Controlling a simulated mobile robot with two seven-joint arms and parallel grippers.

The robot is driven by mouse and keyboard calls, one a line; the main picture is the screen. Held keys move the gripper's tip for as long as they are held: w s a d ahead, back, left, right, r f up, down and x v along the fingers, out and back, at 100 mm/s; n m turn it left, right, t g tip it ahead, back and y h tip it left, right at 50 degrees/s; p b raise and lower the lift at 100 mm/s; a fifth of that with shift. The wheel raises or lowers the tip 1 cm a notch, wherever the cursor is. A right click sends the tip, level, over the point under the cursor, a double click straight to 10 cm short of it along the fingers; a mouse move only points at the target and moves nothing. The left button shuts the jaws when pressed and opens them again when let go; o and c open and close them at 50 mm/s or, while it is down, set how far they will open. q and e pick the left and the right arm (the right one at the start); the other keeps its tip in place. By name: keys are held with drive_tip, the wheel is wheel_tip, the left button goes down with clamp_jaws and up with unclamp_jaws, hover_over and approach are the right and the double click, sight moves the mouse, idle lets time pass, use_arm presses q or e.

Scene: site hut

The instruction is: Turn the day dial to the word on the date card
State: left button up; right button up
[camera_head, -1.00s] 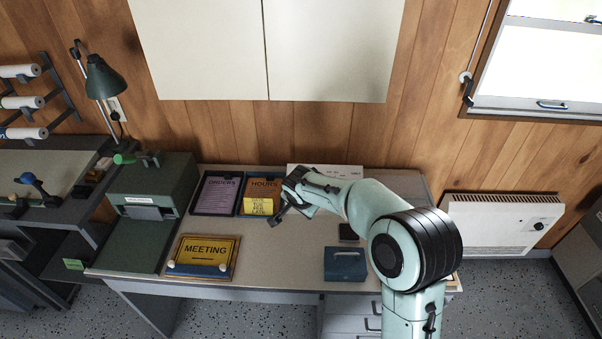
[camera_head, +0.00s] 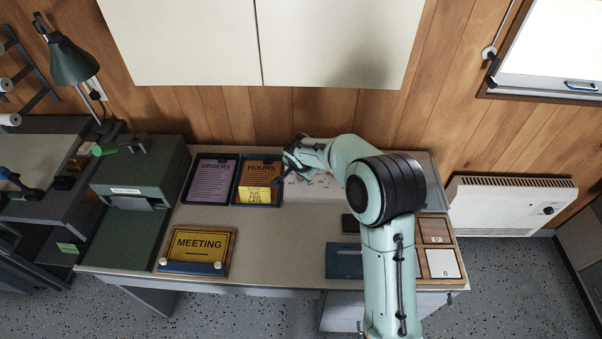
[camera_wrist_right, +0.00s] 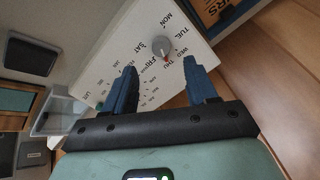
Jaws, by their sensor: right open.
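The day dial is a grey knob (camera_wrist_right: 161,48) with a red mark on a white calendar panel (camera_wrist_right: 110,67). Day words ring it, and the red mark sits by THU. The panel is partly hidden by my arm in the head view (camera_head: 312,190). The date card (camera_head: 257,195) is a yellow note on the HOURS clipboard; it appears to read DATE, TUE, FEB, LATE. My right gripper (camera_wrist_right: 162,67) is open and empty, its blue fingers apart, with the knob just beyond the gap between their tips. My left gripper is out of view.
The HOURS clipboard (camera_head: 264,170) lies close left of my right gripper, with the ORDERS clipboard (camera_head: 213,178) beside it. The middle of the desk (camera_head: 275,240) is clear.

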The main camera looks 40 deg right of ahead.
sight(301, 178)
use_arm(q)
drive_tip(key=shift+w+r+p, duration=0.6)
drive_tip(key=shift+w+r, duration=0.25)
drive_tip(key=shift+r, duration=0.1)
use_arm(e)
drive_tip(key=x, duration=0.7)
drive_tip(key=shift+w+d+f, duration=0.1)
drive_tip(key=shift+w+f, duration=0.15)
drive_tip(key=shift+f, duration=0.05)
drive_tip(key=c, duration=1.1)
